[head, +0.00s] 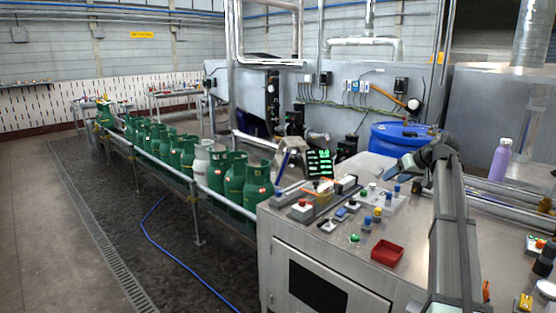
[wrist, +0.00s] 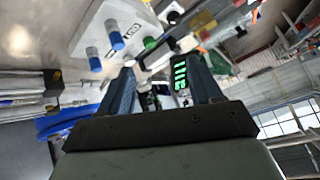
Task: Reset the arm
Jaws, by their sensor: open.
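My arm rises along the right side of the head view and bends at the top. My gripper (head: 386,172) points left there, above the back of the metal control table (head: 330,240). In the wrist view, my gripper (wrist: 158,75) shows two dark fingers spread apart with nothing held between them. The lit green display (wrist: 180,72) appears close to the right finger in that picture. A white panel with blue-capped knobs (wrist: 112,30) lies to the upper left of the fingers.
Green gas cylinders (head: 189,155) and a pale one (head: 203,160) line the conveyor at left. The table holds a red tray (head: 387,253), several buttons and knobs, and a purple bottle (head: 500,160). A blue drum (head: 392,136) stands behind.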

